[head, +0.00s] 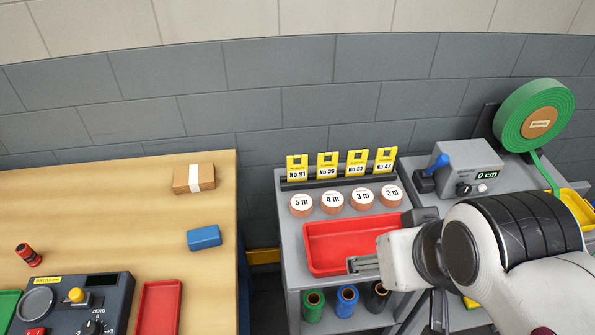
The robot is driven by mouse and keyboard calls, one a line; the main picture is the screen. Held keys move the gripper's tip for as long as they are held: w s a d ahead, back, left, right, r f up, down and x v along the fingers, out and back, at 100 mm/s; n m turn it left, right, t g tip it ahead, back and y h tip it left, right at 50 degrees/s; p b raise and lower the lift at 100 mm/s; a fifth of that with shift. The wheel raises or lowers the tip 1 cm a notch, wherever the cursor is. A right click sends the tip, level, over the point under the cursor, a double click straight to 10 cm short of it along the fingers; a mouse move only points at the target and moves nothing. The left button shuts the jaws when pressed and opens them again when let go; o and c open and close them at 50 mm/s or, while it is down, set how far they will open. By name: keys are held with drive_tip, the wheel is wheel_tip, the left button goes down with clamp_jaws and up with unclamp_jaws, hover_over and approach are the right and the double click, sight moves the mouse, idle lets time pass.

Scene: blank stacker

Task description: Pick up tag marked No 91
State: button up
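The tag marked No 91 (297,167) is yellow with a white label. It stands upright at the left end of a dark rail at the back of the grey stand. Three similar tags stand to its right: No 36 (327,165), one that looks like No 52 (357,163), and No 47 (386,161). My gripper (362,264) is low at the front of the red tray (320,262), to the right of and in front of the No 91 tag, well apart from it. Its fingers are small and seen from the side, so I cannot tell whether they are open.
Round discs marked 5 m (301,203), 4 m (332,202), 3 m (361,198) and 2 m (391,196) sit between tags and tray. A grey counter device (468,167) and green reel (533,116) stand right. A wooden table (110,215) is left, across a gap.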

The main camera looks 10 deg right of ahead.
idle(0.3)
drive_tip(key=w+a+f+t, duration=0.2)
drive_tip(key=w+f, duration=0.1)
drive_tip(key=w, duration=0.7)
drive_tip(key=w+a+f+t, duration=0.2)
drive_tip(key=w+f, duration=0.1)
drive_tip(key=w, duration=0.7)
drive_tip(key=w+a+f+t, duration=0.15)
drive_tip(key=w+f, duration=0.25)
drive_tip(key=w, duration=0.6)
drive_tip(key=w+a+f+t, duration=0.1)
drive_tip(key=w+f+t, duration=0.1)
drive_tip(key=w+f, duration=0.4)
drive_tip(key=shift+a+f, duration=0.25)
drive_tip(key=shift+f, duration=0.5)
drive_tip(key=shift+t, duration=0.25)
drive_tip(key=shift+x, duration=1.25)
